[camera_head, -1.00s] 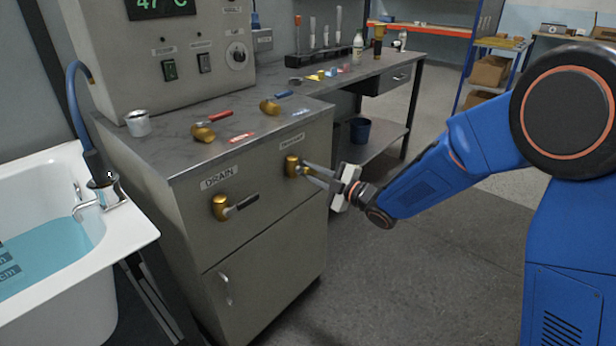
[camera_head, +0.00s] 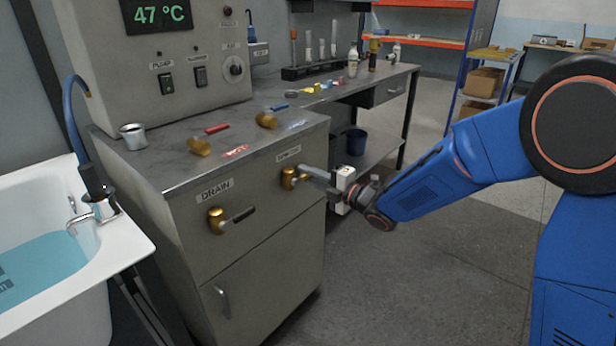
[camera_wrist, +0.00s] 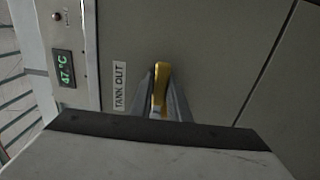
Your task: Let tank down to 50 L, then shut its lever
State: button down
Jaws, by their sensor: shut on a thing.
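The brass outlet valve (camera_head: 289,178) sits on the front of the grey cabinet, right of the drain valve. In the wrist view a label reading TANK OUT (camera_wrist: 119,86) is beside its yellow lever (camera_wrist: 161,88). My gripper (camera_head: 318,178) reaches it from the right and is shut on the lever, which lies between the fingers in the wrist view. The finger tips partly hide the lever. I cannot make out a tank or a litre reading in either view.
The drain valve (camera_head: 216,220) with a dark handle is to the left. Two brass taps with red (camera_head: 217,128) and blue (camera_head: 279,107) handles stand on the cabinet top. A bathtub (camera_head: 130,238) holding blue water is at the left. Floor in front of the cabinet is clear.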

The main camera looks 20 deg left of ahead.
dwell(0.3)
jog(key=c, duration=1.7)
grip_release()
jog(key=shift+d, duration=0.1)
jog(key=v, duration=1.7)
jog(key=shift+s+d, duration=0.1)
